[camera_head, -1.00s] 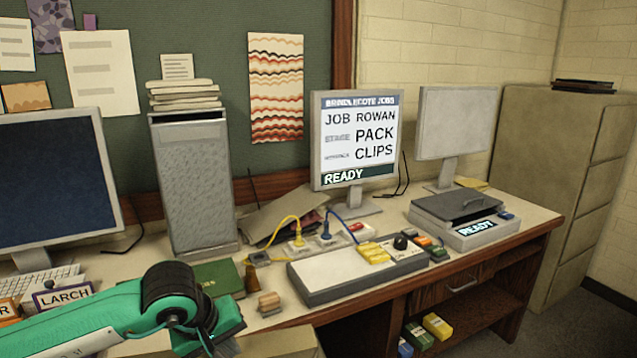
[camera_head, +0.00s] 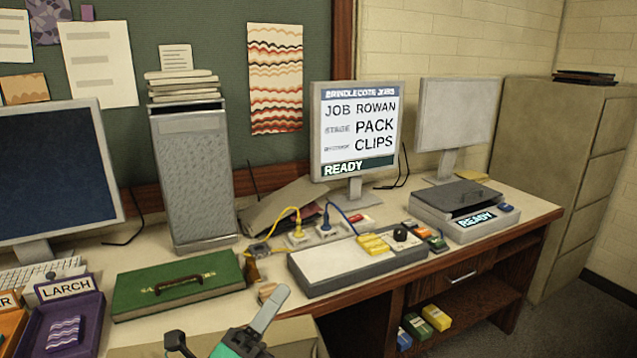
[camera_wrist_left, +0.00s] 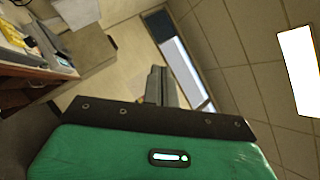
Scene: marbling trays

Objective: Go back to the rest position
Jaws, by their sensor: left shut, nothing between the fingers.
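My left gripper (camera_head: 276,296) shows at the bottom of the head view, in front of the desk's front edge. Its grey fingers are shut and point up and to the right, with nothing held. The left wrist view shows the shut fingers (camera_wrist_left: 158,85) against a wall and ceiling, clear of any object. Most of my left arm is below the frame. My right gripper is not in view.
The desk holds a green case (camera_head: 215,278), a purple LARCH tray (camera_head: 92,325), a long grey panel (camera_head: 320,285) with yellow blocks, and a small wooden block (camera_head: 267,291). A screen (camera_head: 357,165) reads READY. A filing cabinet (camera_head: 545,150) stands right.

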